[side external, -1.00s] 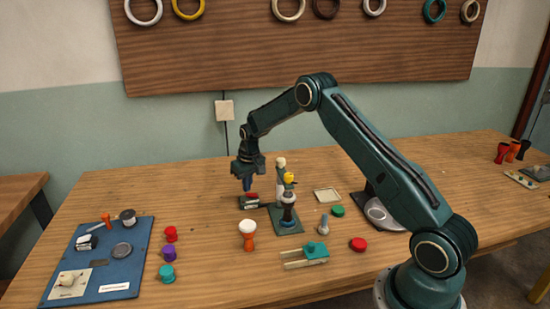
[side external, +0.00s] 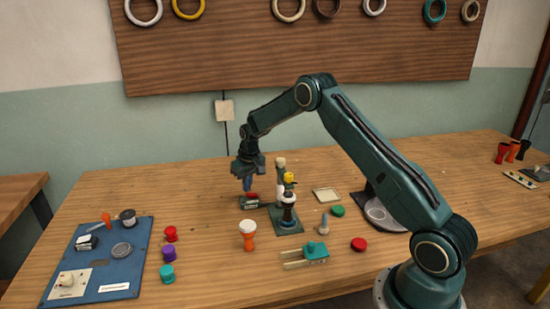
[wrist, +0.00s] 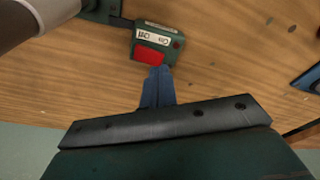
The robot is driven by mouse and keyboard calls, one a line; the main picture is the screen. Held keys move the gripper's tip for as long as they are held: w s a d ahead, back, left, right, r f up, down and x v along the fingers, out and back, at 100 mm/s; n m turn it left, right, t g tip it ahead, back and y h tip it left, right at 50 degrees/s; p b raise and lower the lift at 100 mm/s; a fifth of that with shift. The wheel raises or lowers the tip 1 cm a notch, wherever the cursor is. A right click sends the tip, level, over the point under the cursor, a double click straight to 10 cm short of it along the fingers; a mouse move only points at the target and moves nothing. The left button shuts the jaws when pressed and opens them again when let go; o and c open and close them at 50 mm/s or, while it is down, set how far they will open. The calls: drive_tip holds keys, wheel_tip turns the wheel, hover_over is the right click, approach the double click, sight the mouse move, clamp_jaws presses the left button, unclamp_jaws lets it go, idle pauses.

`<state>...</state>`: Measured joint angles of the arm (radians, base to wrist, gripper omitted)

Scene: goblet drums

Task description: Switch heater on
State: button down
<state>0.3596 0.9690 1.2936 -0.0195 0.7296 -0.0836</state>
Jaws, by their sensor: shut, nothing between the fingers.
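A small dark green switch box (side external: 249,203) stands on the table beside the foot of the stand. In the wrist view the box (wrist: 172,40) shows a red rocker (wrist: 150,55) and white labels with dark lettering, seen upside down. My gripper (side external: 248,188) points down over the box, with its blue fingers shut and empty. In the wrist view the fingertips (wrist: 160,70) lie at the near edge of the red rocker; I cannot tell if they touch it. The rocker's tilt is not clear.
A dark upright stand (side external: 288,218) with a yellow part stands just right of the box. An orange and white goblet drum (side external: 248,236) stands in front. A blue board (side external: 120,275) with tools lies at the left.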

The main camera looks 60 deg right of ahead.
sight(248, 195)
drive_tip(key=shift+f, duration=1)
idle(1.0)
drive_tip(key=shift+r, duration=3.55)
drive_tip(key=shift+r, duration=0.1)
